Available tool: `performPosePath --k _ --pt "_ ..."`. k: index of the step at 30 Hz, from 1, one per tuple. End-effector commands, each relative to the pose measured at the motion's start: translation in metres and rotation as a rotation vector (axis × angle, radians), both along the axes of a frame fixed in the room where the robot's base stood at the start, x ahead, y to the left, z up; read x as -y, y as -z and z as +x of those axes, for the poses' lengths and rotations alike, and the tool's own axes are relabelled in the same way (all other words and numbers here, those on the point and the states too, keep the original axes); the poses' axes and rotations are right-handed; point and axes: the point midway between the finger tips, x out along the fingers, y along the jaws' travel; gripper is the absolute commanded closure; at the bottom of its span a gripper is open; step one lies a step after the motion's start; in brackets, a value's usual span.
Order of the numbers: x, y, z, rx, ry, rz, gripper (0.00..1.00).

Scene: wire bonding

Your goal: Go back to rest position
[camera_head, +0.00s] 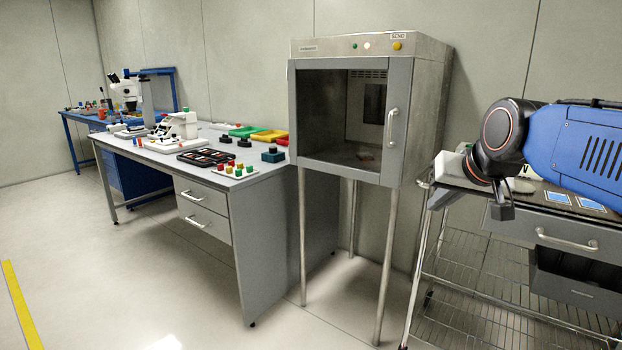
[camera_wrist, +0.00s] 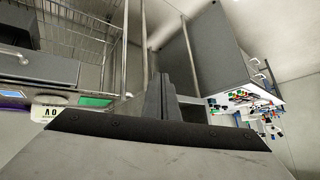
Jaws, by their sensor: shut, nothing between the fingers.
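My gripper (camera_head: 502,208) hangs at the end of my blue arm at the right of the head view, above the front of the wire cart and right of the grey cabinet. In the wrist view its dark fingers (camera_wrist: 160,100) are together with nothing between them. The cabinet (camera_head: 440,60) stands on tall legs, with a framed glass front and a handle (camera_head: 392,130) at its right side. No rest position is marked in view.
The wire cart (camera_head: 480,295) with a drawer stands below my arm. A grey workbench (camera_head: 265,185) with several coloured parts and trays is left of the cabinet. A blue bench (camera_head: 72,118) stands farther back. The floor (camera_head: 110,270) at the front left is clear.

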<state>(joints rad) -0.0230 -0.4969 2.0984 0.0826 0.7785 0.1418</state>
Motion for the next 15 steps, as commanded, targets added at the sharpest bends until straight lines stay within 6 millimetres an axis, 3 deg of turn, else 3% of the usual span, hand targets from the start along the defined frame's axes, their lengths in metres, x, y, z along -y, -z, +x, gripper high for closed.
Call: performPosePath --k 1,9,15 --pt "0.003 0.023 -0.024 -0.035 -0.009 -0.018 1.0" --pt "0.016 0.138 -0.138 -0.221 -0.072 -0.114 1.0" --pt "0.022 0.195 -0.192 -0.312 -0.105 -0.154 1.0"
